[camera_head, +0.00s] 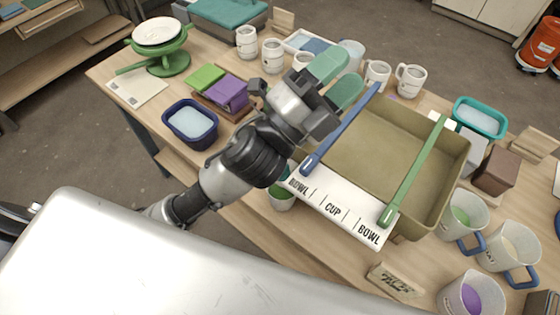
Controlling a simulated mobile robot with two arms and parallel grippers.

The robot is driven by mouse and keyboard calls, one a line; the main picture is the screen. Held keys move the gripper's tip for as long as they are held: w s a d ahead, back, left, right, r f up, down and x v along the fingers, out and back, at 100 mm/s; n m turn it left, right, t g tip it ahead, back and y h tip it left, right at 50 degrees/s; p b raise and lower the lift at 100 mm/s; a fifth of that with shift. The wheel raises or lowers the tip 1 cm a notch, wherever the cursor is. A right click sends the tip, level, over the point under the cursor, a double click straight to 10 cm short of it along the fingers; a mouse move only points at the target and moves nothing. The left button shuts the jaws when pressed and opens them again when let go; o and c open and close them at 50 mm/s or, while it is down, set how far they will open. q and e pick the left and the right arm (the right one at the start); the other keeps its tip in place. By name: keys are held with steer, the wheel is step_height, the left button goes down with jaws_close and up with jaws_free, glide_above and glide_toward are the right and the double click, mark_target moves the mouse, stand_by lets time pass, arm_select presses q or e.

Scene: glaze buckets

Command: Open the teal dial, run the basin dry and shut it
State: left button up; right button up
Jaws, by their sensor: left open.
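The olive-tan basin (440,172) stands on the table right of centre, with a blue-handled stick and a green-handled stick (412,178) across it. I cannot tell whether its flat olive inside is liquid or bare floor. A small teal patch (289,170) shows at the basin's near left corner, mostly hidden by my arm; it may be the teal dial. A small pot with green in it (281,199) stands just below that patch. My left gripper (338,79) is open, its two green fingers over the basin's far left side, holding nothing visible. My right gripper is out of view.
A white strip marked bowl, cup, bowl (334,209) runs along the basin's front. Mugs (411,80) stand behind, handled pitchers (508,246) at right. A blue tub (191,123) and a green stand (160,62) are at left. Bare tabletop shows at front left.

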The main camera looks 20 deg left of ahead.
arm_select(q)
steer(key=s+d+r+m+g+h, duration=0.1)
steer(key=s+d+m+g+h, duration=0.3)
steer(key=m+g, duration=0.6)
steer(key=s+d+r+m+g+h, duration=0.1)
steer(key=s+d+m+g+h, duration=0.3)
steer(key=m+g, duration=0.6)
steer(key=m+t+y, duration=0.1)
steer(key=m+y, duration=1.6)
steer(key=y, duration=0.6)
glide_above(282, 171)
steer(key=w, duration=0.1)
step_height(282, 171, down, 16)
steer(key=f+p, duration=0.1)
steer(key=f, duration=0.6)
steer(key=f+p, duration=0.1)
steer(key=f, duration=0.2)
steer(key=shift+a+f+p, duration=0.15)
steer(key=shift+a+p, duration=0.15)
steer(key=shift+a, duration=0.1)
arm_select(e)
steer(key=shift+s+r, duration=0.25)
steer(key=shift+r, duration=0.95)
